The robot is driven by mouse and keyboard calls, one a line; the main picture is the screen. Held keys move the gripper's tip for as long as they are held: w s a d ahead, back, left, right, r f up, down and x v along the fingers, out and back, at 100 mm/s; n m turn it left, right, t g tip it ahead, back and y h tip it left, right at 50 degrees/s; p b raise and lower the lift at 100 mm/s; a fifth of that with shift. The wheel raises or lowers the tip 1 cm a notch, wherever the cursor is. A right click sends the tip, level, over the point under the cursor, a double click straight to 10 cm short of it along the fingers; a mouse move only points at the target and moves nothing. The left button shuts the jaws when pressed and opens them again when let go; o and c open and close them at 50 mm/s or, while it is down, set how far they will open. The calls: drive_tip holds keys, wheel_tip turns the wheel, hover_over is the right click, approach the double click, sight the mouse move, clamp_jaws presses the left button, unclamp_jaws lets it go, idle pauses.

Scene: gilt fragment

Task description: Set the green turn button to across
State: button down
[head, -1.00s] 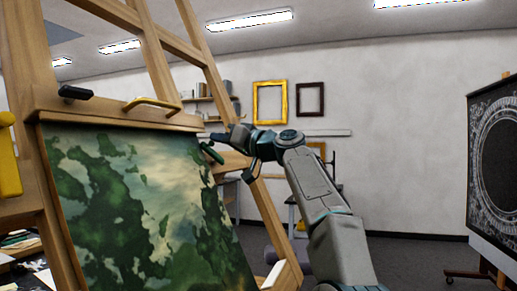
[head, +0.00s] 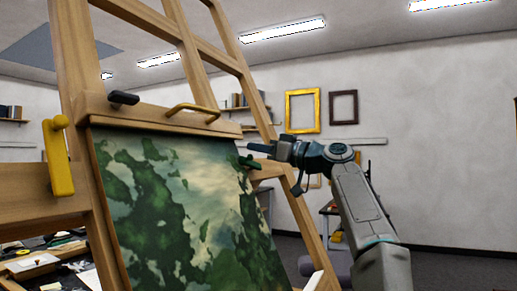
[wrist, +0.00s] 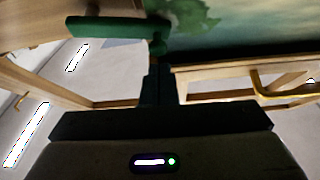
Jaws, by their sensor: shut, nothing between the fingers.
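The green turn button (head: 250,162) sits at the right edge of the painting panel (head: 185,215), by the easel frame. In the head view it looks small and slanted, its right end lower. In the wrist view the green bar (wrist: 115,30) lies level at the top, its right end close to my fingertips. My gripper (head: 252,147) is shut and empty, just above the button in the head view. In the wrist view my fingers (wrist: 158,72) point at the bar's right end; I cannot tell whether they touch it.
A yellow turn button (head: 58,158) stands upright on the easel's left post. A black knob (head: 124,98) and a brass handle (head: 192,110) are on the panel's top rail. Easel beams (head: 215,50) rise behind. The floor to the right looks open.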

drive_tip(key=r+p, duration=0.3)
drive_tip(key=shift+w+a+r, duration=0.15)
drive_tip(key=shift+w+r, duration=0.1)
drive_tip(key=b+v, duration=0.5)
drive_tip(key=v, duration=0.5)
drive_tip(key=shift+f, duration=0.2)
drive_tip(key=shift+s+a, duration=0.15)
drive_tip(key=shift+a, duration=0.05)
